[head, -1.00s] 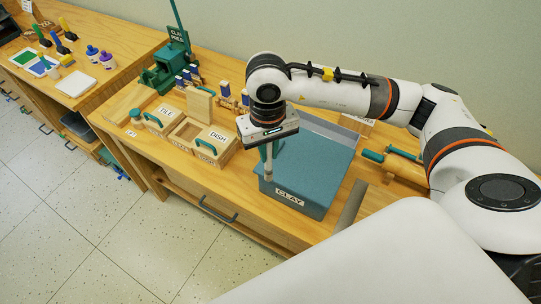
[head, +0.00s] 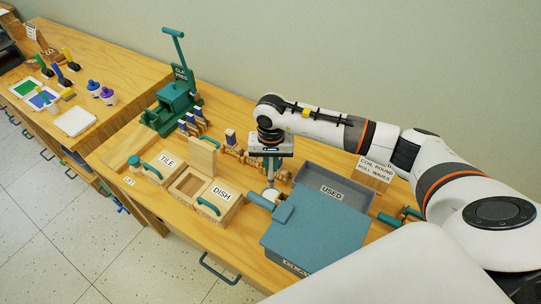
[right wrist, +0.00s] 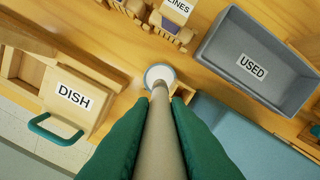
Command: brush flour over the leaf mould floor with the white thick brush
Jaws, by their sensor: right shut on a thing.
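My right gripper (head: 271,165) points down above the bench, its green fingers shut on the pale handle of a thick brush (right wrist: 160,118). My left gripper is out of view.
The DISH mould (head: 225,196) and TILE mould (head: 157,163) have green handles. A blue clay box (head: 315,232) and grey USED tray (head: 355,194) stand right of the brush. A green press (head: 175,100) stands behind. Paints and brushes sit on the far-left bench.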

